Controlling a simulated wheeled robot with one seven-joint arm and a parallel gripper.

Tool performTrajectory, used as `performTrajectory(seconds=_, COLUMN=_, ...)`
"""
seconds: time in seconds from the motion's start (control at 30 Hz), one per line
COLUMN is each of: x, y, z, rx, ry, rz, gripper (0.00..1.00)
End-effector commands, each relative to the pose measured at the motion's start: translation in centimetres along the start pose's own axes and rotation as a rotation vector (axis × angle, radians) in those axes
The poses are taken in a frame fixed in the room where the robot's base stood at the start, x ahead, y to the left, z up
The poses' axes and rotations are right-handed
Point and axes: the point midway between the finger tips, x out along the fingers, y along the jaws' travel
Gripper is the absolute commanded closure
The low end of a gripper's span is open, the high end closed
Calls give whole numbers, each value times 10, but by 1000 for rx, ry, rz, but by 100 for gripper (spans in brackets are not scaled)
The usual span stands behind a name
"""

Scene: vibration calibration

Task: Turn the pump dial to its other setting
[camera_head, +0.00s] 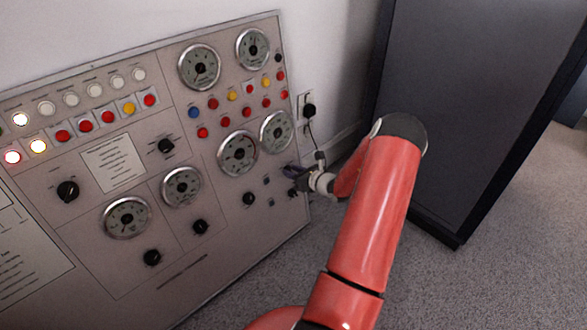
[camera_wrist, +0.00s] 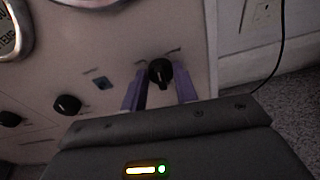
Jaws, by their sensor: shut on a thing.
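In the wrist view a black dial (camera_wrist: 161,72) on the panel sits between the two purple fingers of my gripper (camera_wrist: 159,92). The jaws are shut on this dial, one finger on each side. The dial's ridge looks roughly upright in that view. Its label is too blurred to read, so I cannot confirm by text that it is the pump dial. In the head view my gripper (camera_head: 294,174) is at the lower right edge of the control panel (camera_head: 205,270). There the held dial is too small and covered to make out clearly.
Other black knobs (camera_wrist: 68,104) and a small blue square (camera_wrist: 102,83) are nearby on the panel. Gauges (camera_head: 238,153) and coloured buttons are above. A wall socket (camera_head: 308,110) with a black cable is right of the panel. A tall dark cabinet (camera_head: 470,100) stands close to my arm.

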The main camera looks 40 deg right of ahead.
Motion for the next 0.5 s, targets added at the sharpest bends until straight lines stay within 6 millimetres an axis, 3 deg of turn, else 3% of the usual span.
performTrajectory(seconds=0.5, x=-1, y=-4, z=0, rx=461, ry=0, rz=51, gripper=93)
